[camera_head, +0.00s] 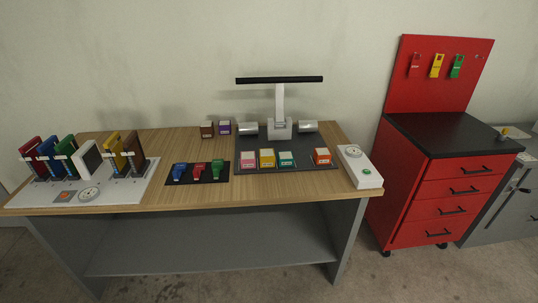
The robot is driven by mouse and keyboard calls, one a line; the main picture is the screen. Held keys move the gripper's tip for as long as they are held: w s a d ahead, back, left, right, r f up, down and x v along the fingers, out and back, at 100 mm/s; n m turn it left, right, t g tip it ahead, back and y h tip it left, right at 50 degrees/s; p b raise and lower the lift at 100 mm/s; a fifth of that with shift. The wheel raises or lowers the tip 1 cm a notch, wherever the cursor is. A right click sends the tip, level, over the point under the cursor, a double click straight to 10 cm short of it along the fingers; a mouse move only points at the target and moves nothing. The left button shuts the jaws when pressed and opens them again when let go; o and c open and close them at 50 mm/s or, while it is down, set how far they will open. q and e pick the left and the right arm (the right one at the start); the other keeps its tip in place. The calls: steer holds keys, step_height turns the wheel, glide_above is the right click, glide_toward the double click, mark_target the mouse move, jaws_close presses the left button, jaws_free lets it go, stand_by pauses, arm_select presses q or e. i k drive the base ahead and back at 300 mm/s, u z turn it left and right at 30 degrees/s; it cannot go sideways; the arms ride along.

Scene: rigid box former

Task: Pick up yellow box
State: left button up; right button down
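A small yellow box (267,159) with a pale top stands on the dark grey mat (300,141) on the wooden workbench. A pink box (248,160) is just to its left and a teal box (287,160) just to its right. An orange box (321,157) stands farther right on the same mat. Neither of my grippers shows in the head view, so nothing is seen touching the yellow box.
A lamp-like stand (281,100) and two silver cylinders are behind the boxes. A smaller dark mat (172,177) holds blue, red and green items. A white device (360,167) is at the right edge. A red cabinet (430,185) stands right of the bench (262,190).

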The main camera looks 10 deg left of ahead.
mark_target(265, 160)
steer(key=z, duration=1.8)
steer(key=i, duration=1.9)
steer(key=u, duration=2.4)
